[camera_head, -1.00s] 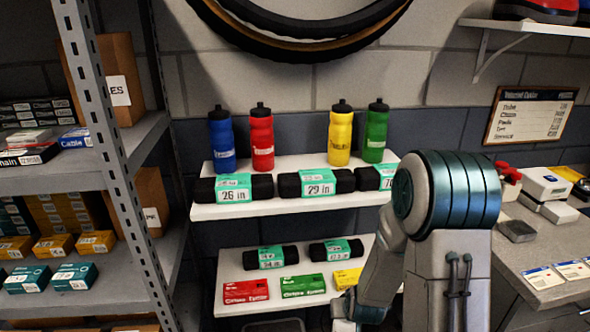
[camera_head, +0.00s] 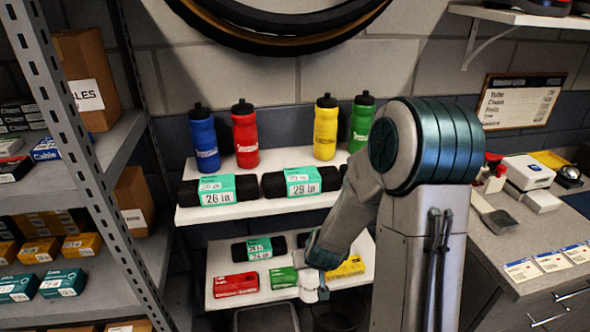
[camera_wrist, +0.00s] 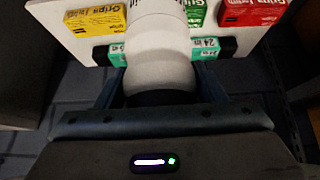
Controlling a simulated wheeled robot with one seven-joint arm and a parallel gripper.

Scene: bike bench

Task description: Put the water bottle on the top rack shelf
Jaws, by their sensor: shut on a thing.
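A white water bottle (camera_wrist: 158,60) with a dark end fills the middle of the wrist view. My gripper (camera_wrist: 160,88) is shut on it, with a finger on each side. In the head view my gripper (camera_head: 322,258) is in front of the lower rack shelf, and part of the white bottle (camera_head: 312,287) shows below it. The top rack shelf (camera_head: 250,208) is white. Blue (camera_head: 203,140), red (camera_head: 245,137), yellow (camera_head: 325,130) and green (camera_head: 361,125) bottles stand along its back. My arm hides its right end.
Rolled black tubes with green labels (camera_head: 219,190) lie along the top shelf's front. The lower shelf (camera_head: 222,303) holds more rolls and red (camera_head: 236,284), green and yellow grip boxes. A grey metal rack (camera_head: 92,160) stands left, a workbench (camera_head: 510,230) right.

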